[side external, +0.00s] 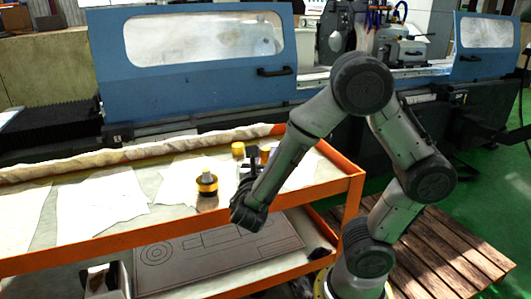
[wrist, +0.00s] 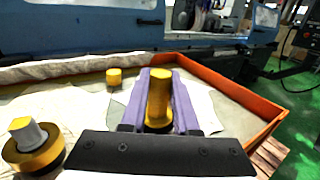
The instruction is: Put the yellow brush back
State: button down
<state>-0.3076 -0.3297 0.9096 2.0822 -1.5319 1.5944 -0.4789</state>
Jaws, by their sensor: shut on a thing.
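A plain yellow cylinder (wrist: 159,98), which I take to be the yellow brush, stands out between the purple fingers of my gripper (wrist: 161,82) in the wrist view. In the side view my gripper (side external: 252,160) is over the cart's shelf, largely hidden by my own wrist. A small yellow top of the held thing (side external: 265,153) shows there beside it.
A yellow-ringed piece with a grey knob (side external: 207,184) stands on the cart's top, left of my gripper; it shows in the wrist view too (wrist: 36,150). A small yellow-capped thing (side external: 238,149) stands farther back. The cart has an orange rim (side external: 310,198). White sheets (side external: 100,205) lie left.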

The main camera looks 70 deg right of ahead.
jog(key=shift+f, duration=0.25)
jog(key=c, duration=0.7)
grip_release()
jog(key=shift+f, duration=0.1)
jog(key=shift+o, duration=0.2)
